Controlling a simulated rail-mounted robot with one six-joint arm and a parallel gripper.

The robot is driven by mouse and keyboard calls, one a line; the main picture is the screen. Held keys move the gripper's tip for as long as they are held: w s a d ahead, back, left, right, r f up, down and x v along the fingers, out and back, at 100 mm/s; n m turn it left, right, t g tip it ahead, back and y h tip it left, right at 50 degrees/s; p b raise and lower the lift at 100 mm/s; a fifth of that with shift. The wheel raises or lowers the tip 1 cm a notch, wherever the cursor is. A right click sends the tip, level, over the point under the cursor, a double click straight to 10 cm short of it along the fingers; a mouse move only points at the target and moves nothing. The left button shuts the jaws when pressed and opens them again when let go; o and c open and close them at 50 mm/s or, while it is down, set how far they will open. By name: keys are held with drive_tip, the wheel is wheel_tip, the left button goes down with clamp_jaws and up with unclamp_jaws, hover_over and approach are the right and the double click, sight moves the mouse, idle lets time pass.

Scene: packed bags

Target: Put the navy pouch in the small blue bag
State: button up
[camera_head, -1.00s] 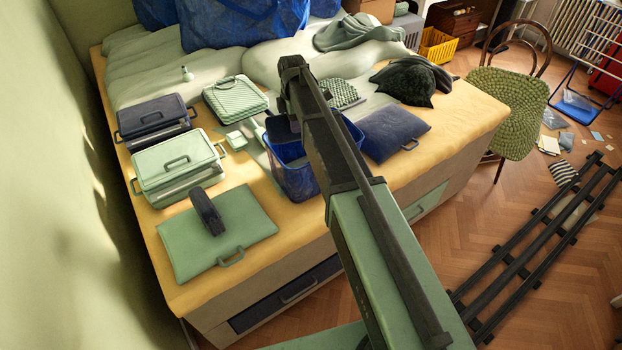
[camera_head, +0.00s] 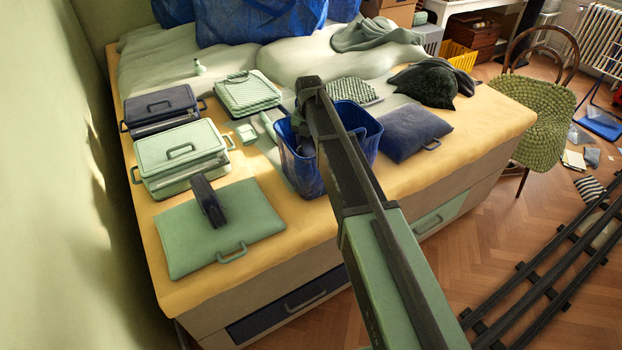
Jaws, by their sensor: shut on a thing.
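The small blue bag (camera_head: 300,175) stands open-topped at the front middle of the bed, partly hidden by my arm. My gripper (camera_head: 304,143) points down inside the bag's mouth, near its left side. It is shut on a small dark thing, which looks like the navy pouch; the bag wall and my arm hide most of it. Whether it touches the bag's bottom cannot be seen. A larger flat navy case (camera_head: 415,132) with a handle lies just right of the bag.
A green flat case (camera_head: 255,215) with a dark object on it lies front left. Green (camera_head: 180,143) and navy (camera_head: 160,102) handled cases stand behind it. A striped case (camera_head: 248,92) and a dark furry item (camera_head: 428,85) lie farther back. Large blue bags (camera_head: 255,20) stand at the rear.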

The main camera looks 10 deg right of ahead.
wheel_tip(320, 180, down, 10)
drive_tip(key=b, duration=0.7)
drive_tip(key=shift+r, duration=0.2)
drive_tip(key=shift+r+p, duration=0.3)
drive_tip(key=shift+f, duration=0.1)
drive_tip(key=o, duration=1.1)
drive_tip(key=shift+c, duration=0.2)
wheel_tip(320, 180, up, 12)
drive_tip(key=p, duration=1.2)
drive_tip(key=shift+r, duration=0.25)
drive_tip(key=shift+f, duration=0.1)
